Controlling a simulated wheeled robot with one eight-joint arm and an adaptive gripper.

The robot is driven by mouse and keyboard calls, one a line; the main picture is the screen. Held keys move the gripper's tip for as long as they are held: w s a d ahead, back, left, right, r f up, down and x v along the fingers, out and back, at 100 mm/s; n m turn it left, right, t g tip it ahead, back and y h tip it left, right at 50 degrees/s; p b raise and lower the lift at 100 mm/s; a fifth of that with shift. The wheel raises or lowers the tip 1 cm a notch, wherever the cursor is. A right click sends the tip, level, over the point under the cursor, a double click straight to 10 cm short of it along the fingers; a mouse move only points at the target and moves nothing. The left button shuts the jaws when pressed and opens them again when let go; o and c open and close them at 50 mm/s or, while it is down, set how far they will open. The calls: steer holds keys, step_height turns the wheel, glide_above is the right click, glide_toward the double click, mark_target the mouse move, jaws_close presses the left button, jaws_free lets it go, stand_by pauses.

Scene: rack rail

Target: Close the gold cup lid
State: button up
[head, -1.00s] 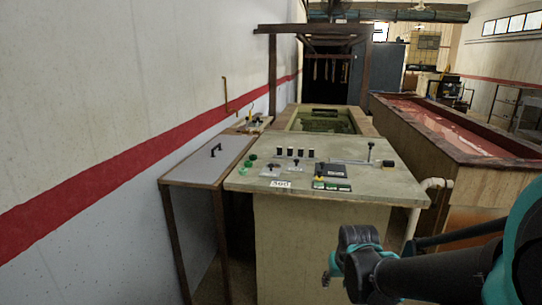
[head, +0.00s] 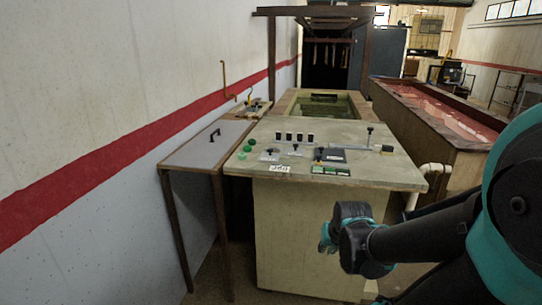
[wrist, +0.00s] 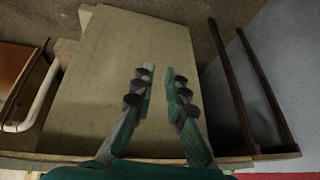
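I cannot make out a gold cup or its lid for sure in either view. Small fittings stand on the console top (head: 370,163), too small to tell apart. A grey flat panel (head: 208,146) with a black handle (head: 215,134) lies on the side table left of the console. My gripper (head: 331,234) is low in front of the console, below its top edge. In the wrist view its two fingers (wrist: 161,69) are apart with nothing between them, in front of the console's plain beige face (wrist: 95,85).
A white pipe (head: 434,170) bends at the console's right side. A long trough with a reddish inside (head: 440,115) stands behind it on the right. A wall with a red stripe (head: 120,154) runs along the left. The side table's thin dark legs (head: 222,240) stand left of the console.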

steer(key=w+a+r+m+t, duration=0.1)
steer(key=w+a+r, duration=0.1)
steer(key=w, duration=0.3)
steer(key=w+a+r+m+t+y, duration=0.1)
steer(key=w+a+r+m, duration=0.1)
steer(key=w, duration=0.3)
steer(key=w+a+r+m+t+y, duration=0.1)
steer(key=w+a+r+m+t, duration=0.1)
steer(key=w, duration=0.3)
steer(key=shift+a+r, duration=0.2)
steer(key=shift+r, duration=0.25)
jaws_close()
steer(key=m+t+y, duration=0.2)
steer(key=m+t, duration=0.4)
steer(key=m, duration=0.3)
glide_toward(271, 151)
steer(key=shift+n, duration=0.3)
steer(key=x, duration=0.7)
steer(key=w+d, duration=0.1)
steer(key=w, duration=0.7)
steer(key=shift+d, duration=0.35)
steer(key=shift+w+r, duration=0.1)
steer(key=shift+r, duration=0.05)
